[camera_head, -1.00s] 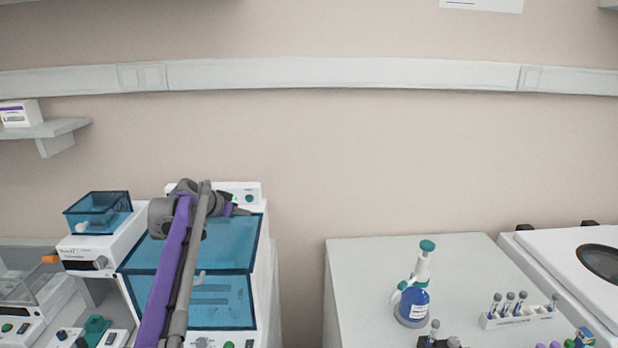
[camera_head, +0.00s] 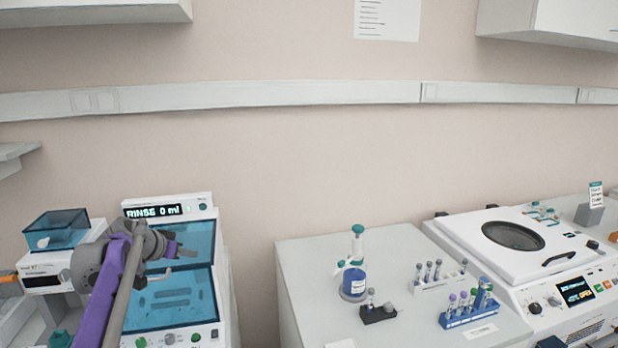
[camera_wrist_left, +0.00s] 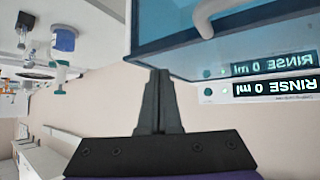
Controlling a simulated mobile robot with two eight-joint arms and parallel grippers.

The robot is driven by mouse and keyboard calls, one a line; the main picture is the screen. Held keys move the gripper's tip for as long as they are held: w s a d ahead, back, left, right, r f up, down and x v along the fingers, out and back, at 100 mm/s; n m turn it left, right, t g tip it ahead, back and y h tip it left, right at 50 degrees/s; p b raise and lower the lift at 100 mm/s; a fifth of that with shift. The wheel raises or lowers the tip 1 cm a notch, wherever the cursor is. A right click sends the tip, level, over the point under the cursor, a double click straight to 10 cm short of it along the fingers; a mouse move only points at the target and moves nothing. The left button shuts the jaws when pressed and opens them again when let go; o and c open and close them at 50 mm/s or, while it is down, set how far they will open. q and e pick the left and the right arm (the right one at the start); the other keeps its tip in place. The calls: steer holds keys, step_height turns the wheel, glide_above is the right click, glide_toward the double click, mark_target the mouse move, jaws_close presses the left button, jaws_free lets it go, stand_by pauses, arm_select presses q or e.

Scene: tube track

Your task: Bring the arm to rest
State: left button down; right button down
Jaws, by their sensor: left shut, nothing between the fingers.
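My left arm (camera_head: 110,285), purple and grey, rises from the bottom left in the head view. My left gripper (camera_head: 188,253) is in front of the blue-windowed rinse machine (camera_head: 207,330), whose display reads "RINSE 0 ml". In the left wrist view the black fingers of the gripper (camera_wrist_left: 160,75) are together with nothing between them. The machine's blue lid and pale handle (camera_wrist_left: 205,20) show close by the fingertips. I cannot tell whether they touch. My right gripper is not in view.
Right of a gap, a white bench holds a blue bottle (camera_head: 353,284), a dark holder (camera_head: 379,314), a white tube rack (camera_head: 440,284) and a blue tube rack (camera_head: 470,314). A white centrifuge (camera_head: 460,232) stands further right. A small blue-lidded device (camera_head: 55,232) is at far left.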

arm_select(q)
steer(key=s+d+f+g, duration=0.1)
steer(key=s+d+f, duration=0.25)
steer(key=s, duration=0.35)
steer(key=s+d+f+n+g+y, duration=0.1)
steer(key=s+d+f, duration=0.1)
steer(key=s+d, duration=0.45)
steer(key=s+d+f+g, duration=0.1)
steer(key=s+d+f, duration=0.1)
steer(key=s, duration=0.6)
steer(key=s+d+f+n+y, duration=0.1)
steer(key=s+f, duration=0.5)
steer(key=s, duration=0.3)
steer(key=s+f+g+y, duration=0.1)
steer(key=s+f, duration=0.6)
steer(key=s, duration=0.2)
steer(key=shift+s+d+n, duration=0.4)
stand_by(1.1)
